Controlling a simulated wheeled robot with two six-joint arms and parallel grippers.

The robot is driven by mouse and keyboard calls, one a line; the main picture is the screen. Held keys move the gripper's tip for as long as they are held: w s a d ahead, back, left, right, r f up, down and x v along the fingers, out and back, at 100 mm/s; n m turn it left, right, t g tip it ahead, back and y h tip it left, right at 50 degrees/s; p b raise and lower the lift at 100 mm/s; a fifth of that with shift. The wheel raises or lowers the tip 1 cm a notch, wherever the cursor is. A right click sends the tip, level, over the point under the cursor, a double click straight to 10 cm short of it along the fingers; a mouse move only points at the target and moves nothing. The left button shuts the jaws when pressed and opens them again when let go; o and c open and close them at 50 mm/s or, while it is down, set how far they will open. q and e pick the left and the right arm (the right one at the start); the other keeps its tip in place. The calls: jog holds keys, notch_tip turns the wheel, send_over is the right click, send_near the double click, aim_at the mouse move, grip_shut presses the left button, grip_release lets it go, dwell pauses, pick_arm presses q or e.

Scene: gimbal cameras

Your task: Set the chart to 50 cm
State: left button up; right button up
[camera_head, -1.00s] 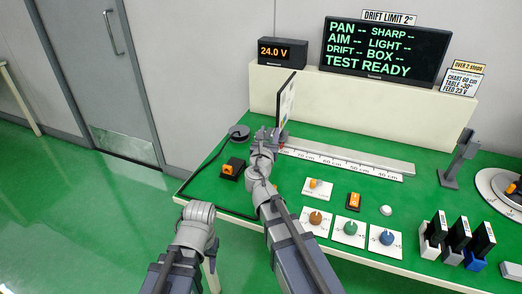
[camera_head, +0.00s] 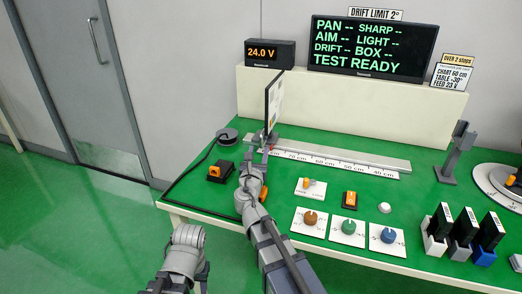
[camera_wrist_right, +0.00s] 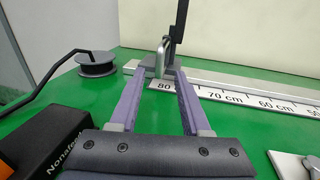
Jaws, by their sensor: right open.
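The chart (camera_head: 273,100) is a thin upright panel seen nearly edge-on, at the left end of the pale rail (camera_head: 340,156) in the head view. Its grey carriage (camera_wrist_right: 154,64) stands by the 80 cm mark in the right wrist view. The scale (camera_wrist_right: 225,97) reads 80, 70, 60 and falls toward the right. My right gripper (camera_head: 262,148) is open, its fingertips (camera_wrist_right: 158,78) on either side of the carriage's near part. I cannot tell whether they touch it. My left arm shows at the bottom, but its gripper is out of view.
A card (camera_head: 454,77) reads chart 60 cm, unlike the task's 50 cm. The screen (camera_head: 368,49) reads TEST READY. A black spool (camera_wrist_right: 96,63) and cable lie left of the rail. Knobs (camera_head: 310,218) and switches stand in front; a grey post (camera_head: 456,150) stands right.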

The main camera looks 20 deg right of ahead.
aim_at(261, 141)
jog(key=x, duration=0.7)
jog(key=shift+w+d+r, duration=0.1)
jog(key=shift+w+r, duration=0.05)
jog(key=shift+w, duration=0.1)
grip_shut()
dwell(1.0)
